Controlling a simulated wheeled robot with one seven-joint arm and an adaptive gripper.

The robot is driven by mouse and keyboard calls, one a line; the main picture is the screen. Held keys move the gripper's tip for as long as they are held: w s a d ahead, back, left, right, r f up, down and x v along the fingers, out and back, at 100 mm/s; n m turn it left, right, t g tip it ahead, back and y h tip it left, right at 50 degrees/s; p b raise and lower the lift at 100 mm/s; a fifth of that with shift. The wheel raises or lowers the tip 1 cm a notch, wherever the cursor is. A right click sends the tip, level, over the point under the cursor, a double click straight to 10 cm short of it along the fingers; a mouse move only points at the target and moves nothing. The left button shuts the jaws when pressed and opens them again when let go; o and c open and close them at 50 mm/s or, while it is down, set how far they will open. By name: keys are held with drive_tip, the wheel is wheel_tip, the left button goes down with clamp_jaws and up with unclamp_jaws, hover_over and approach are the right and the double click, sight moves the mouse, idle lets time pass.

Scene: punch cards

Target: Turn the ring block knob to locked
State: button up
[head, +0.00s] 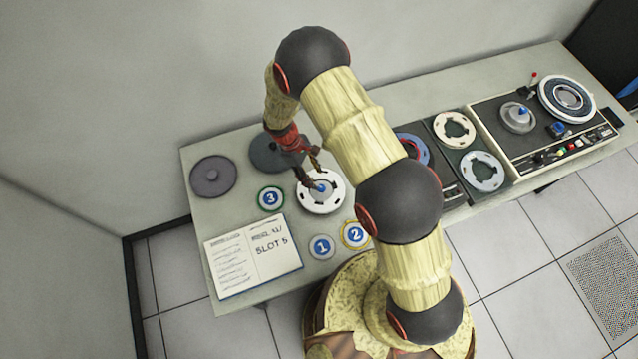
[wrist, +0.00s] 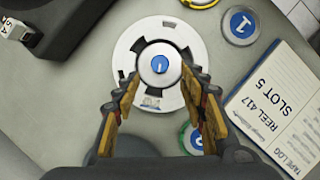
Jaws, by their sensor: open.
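The ring block (head: 321,204) is a white disc with dark slots, lying flat on the table. At its centre is a blue knob (head: 320,187) with a small white mark. In the wrist view the knob (wrist: 160,65) sits in the middle of the white ring (wrist: 127,52), and a small printed label shows on the ring's lower side, too small to read. My gripper (head: 311,181) is over the ring block, pointing down. I cannot tell the knob's lock setting.
Numbered discs 3 (head: 270,198), 1 (head: 321,246) and 2 (head: 355,234) lie around the ring block. An open notebook (head: 253,257) lies at front left. Dark discs (head: 213,175) are behind. Reels (head: 482,171) and a tape deck (head: 545,130) stand to the right.

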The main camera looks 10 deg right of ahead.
sight(321, 187)
drive_tip(key=x, duration=0.6)
drive_tip(key=shift+p, duration=0.3)
drive_tip(key=shift+c, duration=1)
clamp_jaws()
